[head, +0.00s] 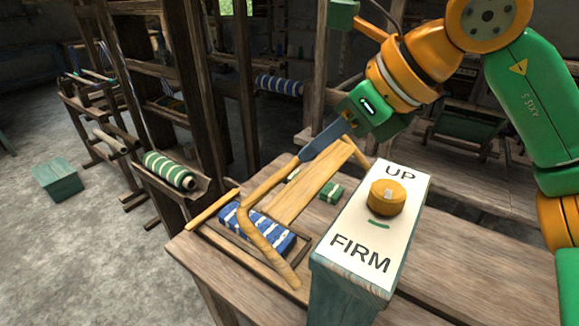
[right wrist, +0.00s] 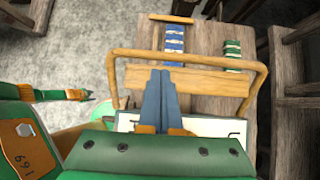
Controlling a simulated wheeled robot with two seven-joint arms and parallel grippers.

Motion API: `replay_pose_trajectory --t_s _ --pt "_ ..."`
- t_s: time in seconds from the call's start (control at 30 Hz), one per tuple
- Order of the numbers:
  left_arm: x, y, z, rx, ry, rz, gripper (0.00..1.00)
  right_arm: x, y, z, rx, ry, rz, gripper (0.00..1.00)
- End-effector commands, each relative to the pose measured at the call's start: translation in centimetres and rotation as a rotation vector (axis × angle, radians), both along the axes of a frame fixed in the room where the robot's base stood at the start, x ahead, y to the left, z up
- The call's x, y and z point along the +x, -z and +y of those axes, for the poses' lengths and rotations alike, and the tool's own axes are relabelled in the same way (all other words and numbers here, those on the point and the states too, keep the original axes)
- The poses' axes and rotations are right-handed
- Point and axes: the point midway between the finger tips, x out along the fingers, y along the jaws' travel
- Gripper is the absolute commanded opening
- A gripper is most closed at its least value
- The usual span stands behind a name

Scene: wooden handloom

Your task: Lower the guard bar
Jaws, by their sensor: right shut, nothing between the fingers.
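The guard bar (head: 262,187) is a U-shaped pale wooden bar, raised at a tilt above the bench beside the label box. Its long rail (right wrist: 200,61) crosses the right wrist view, with a side arm at each end. My right gripper (head: 305,155) has its blue fingers shut together and empty. The fingertips (right wrist: 160,73) lie at the rail near its middle, overlapping it in the picture; I cannot tell whether they touch it.
An upright box (head: 345,245) with an orange knob (head: 387,197) reads UP and FIRM. A blue-white striped roll (head: 262,230) and a small green bundle (head: 332,192) lie on the bench (head: 460,270) near the bar. Loom posts stand behind. Floor at the left is mostly clear.

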Motion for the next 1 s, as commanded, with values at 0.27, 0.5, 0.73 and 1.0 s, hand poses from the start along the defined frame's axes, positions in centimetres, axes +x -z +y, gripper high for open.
replay_pose_trajectory --t_s 0.27,0.5,0.73,1.0 --pt "0.0 -0.9 0.0 0.000 0.000 -0.001 0.50 1.9 3.9 2.7 -0.002 -0.002 0.003 0.00" --pt "0.0 -1.1 0.0 0.000 0.000 -0.001 0.50 2.5 5.3 3.5 0.000 -0.001 0.000 0.00" --pt "0.0 -1.1 0.0 0.000 -0.001 -0.001 0.50 2.5 5.3 3.5 0.000 -0.001 -0.001 0.00" --pt "0.0 -2.1 0.0 0.000 -0.001 0.000 0.50 2.6 5.2 3.5 -0.029 -0.001 0.021 0.00"
